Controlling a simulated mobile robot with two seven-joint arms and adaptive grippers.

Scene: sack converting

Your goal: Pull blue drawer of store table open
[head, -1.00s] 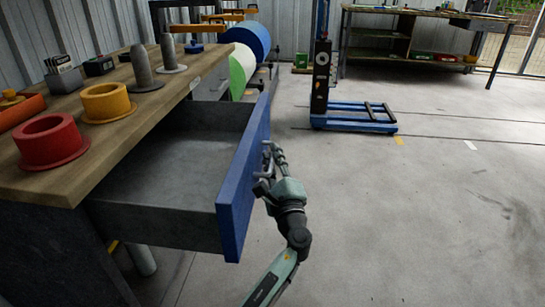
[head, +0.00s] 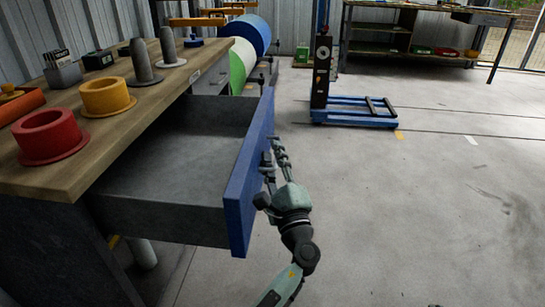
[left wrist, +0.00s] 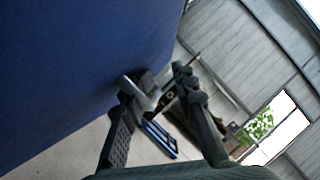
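The blue drawer (head: 245,190) of the store table (head: 60,184) stands pulled well out, and its grey inside is empty. My left gripper (head: 275,158) is at the outer side of the blue front, by the handle. In the left wrist view, a silver handle (left wrist: 142,96) shows close to the left finger of my gripper (left wrist: 164,80), with a gap between the fingers. The gripper looks open, with the handle at or between its fingers; contact is hard to tell. My right gripper is not in view.
On the table top stand a red flanged ring (head: 50,136), a yellow one (head: 106,96) and two grey cones (head: 141,62). A blue lift (head: 355,112) stands on the floor at the back. The floor right of the drawer is clear.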

